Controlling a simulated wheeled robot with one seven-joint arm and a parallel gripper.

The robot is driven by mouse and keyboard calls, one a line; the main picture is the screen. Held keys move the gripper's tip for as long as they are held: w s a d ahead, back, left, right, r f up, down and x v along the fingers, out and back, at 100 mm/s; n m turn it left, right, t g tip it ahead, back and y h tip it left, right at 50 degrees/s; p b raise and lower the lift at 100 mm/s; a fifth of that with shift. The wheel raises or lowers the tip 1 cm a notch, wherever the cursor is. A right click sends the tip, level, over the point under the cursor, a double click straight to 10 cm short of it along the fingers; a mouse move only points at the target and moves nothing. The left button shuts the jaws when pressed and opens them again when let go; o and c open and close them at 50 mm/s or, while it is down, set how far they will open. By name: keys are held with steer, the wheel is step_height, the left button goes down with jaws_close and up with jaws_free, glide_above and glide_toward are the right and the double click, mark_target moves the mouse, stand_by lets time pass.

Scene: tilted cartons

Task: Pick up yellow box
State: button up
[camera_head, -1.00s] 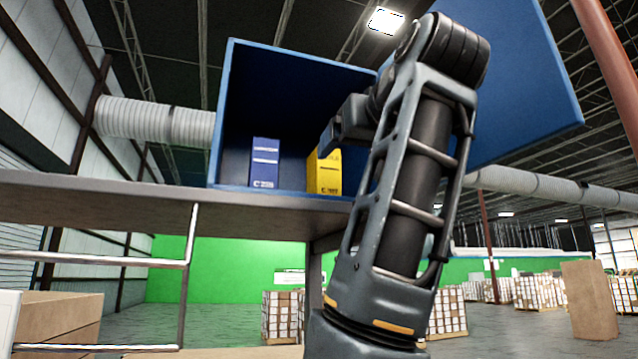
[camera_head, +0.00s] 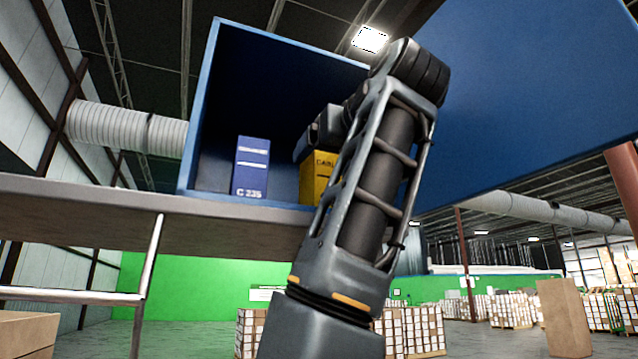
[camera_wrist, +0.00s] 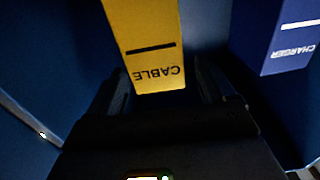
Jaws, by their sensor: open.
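The yellow box (camera_head: 318,182), marked CABLE, stands upright inside the open blue cabinet (camera_head: 203,100), partly hidden behind my arm in the head view. In the wrist view the yellow box (camera_wrist: 145,40) appears between the two dark fingers of my gripper (camera_wrist: 160,75). The fingers are spread, with gaps visible near the box's lower end. In the head view my gripper (camera_head: 306,148) is at the upper part of the yellow box. Whether a finger touches it I cannot tell.
A blue box (camera_head: 250,168) marked C 235 stands left of the yellow one; it shows as CHARGER in the wrist view (camera_wrist: 285,40). The cabinet sits on a grey shelf (camera_head: 150,215). Its blue door (camera_head: 530,90) hangs open at the right.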

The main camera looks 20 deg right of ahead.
steer(key=shift+w+p, duration=0.35)
steer(key=shift+w, duration=1.2)
steer(key=c, duration=1.1)
steer(key=shift+r, duration=0.1)
steer(key=shift+c, duration=0.2)
